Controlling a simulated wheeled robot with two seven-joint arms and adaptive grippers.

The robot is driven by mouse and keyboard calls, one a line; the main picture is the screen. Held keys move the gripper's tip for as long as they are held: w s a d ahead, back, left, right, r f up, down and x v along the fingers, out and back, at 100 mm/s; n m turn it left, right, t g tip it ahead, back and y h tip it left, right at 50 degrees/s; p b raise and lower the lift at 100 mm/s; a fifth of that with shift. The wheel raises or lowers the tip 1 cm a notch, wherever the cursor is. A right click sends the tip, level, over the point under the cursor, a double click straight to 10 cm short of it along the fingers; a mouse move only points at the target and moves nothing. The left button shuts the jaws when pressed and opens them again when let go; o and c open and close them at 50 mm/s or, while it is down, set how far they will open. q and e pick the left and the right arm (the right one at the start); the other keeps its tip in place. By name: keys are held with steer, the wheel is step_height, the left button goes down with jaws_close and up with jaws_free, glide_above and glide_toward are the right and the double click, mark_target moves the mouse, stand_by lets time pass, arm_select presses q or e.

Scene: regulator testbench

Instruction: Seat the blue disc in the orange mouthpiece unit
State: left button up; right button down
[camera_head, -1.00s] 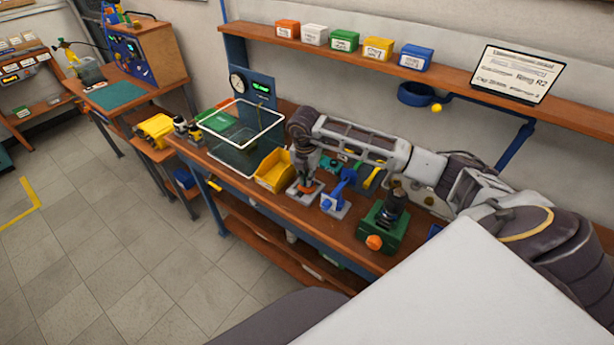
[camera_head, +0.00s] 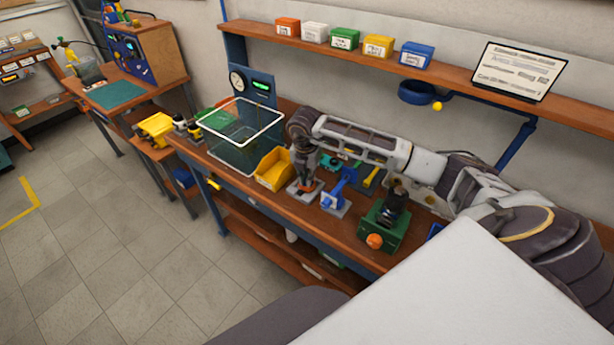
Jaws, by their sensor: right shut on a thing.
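My right gripper (camera_head: 305,182) points down over a small grey base plate (camera_head: 293,189) on the workbench. A little orange, which looks like the mouthpiece unit (camera_head: 312,188), shows around the fingertips. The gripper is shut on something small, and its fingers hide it. I cannot make out the blue disc; it may be hidden between the fingers. I cannot tell whether the held thing touches the orange unit. My left gripper is not in view.
A blue lever fixture (camera_head: 337,190) stands close to the right of the gripper. A green block with an orange knob (camera_head: 375,241) is further right. A yellow bin (camera_head: 272,168) and a clear white-rimmed tub (camera_head: 240,137) stand to the left. A shelf (camera_head: 330,55) runs above.

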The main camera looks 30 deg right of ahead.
steer(key=c, duration=1.5)
jaws_free()
steer(key=shift+o, duration=0.6)
steer(key=o, duration=0.4)
steer(key=shift+r, duration=0.1)
steer(key=shift+r+p, duration=2.25)
steer(key=shift+r, duration=1.65)
